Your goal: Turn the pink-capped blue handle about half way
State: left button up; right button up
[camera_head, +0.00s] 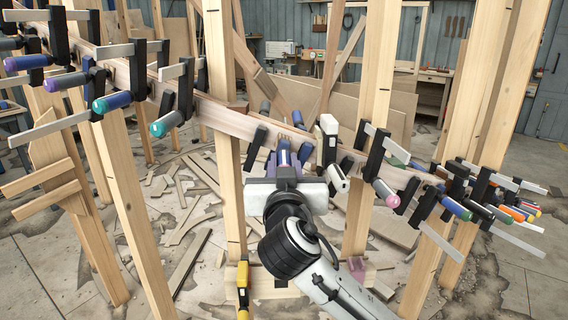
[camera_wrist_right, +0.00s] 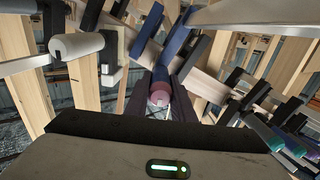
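The blue handle (camera_head: 284,151) is on a clamp on the wooden stringer, in the middle of the head view. Its pink cap (camera_wrist_right: 160,96) faces the camera in the right wrist view, with the blue part behind it. My right gripper (camera_head: 287,158) is at this handle, one dark finger on each side. In the right wrist view my right gripper (camera_wrist_right: 161,92) is also around it. The fingers look open, with narrow gaps beside the handle; contact is hard to judge. My right gripper's body hides the cap in the head view. My left gripper is not in view.
Other clamps line the curved stringer (camera_head: 235,122): a teal-capped handle (camera_head: 166,124) to the left, a white one (camera_head: 335,178) close on the right, and a pink-capped one (camera_head: 386,193) further right. Upright posts (camera_head: 222,150) stand around. Wood scraps litter the floor.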

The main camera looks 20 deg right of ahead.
grip_shut()
jog(key=shift+n+p, duration=0.45)
jog(key=shift+n, duration=0.05)
jog(key=n+p, duration=0.2)
jog(key=n, duration=0.1)
jog(key=shift+r, duration=0.15)
jog(key=n+p, duration=0.2)
jog(key=n, duration=0.1)
jog(key=shift+a+n, duration=0.1)
jog(key=shift+n, duration=0.2)
jog(key=n, duration=0.2)
jog(key=n+p, duration=0.1)
jog(key=shift+f+n, duration=0.2)
jog(key=shift+n, duration=0.2)
jog(key=n, duration=0.6)
jog(key=shift+a+f, duration=0.1)
jog(key=shift+n, duration=0.3)
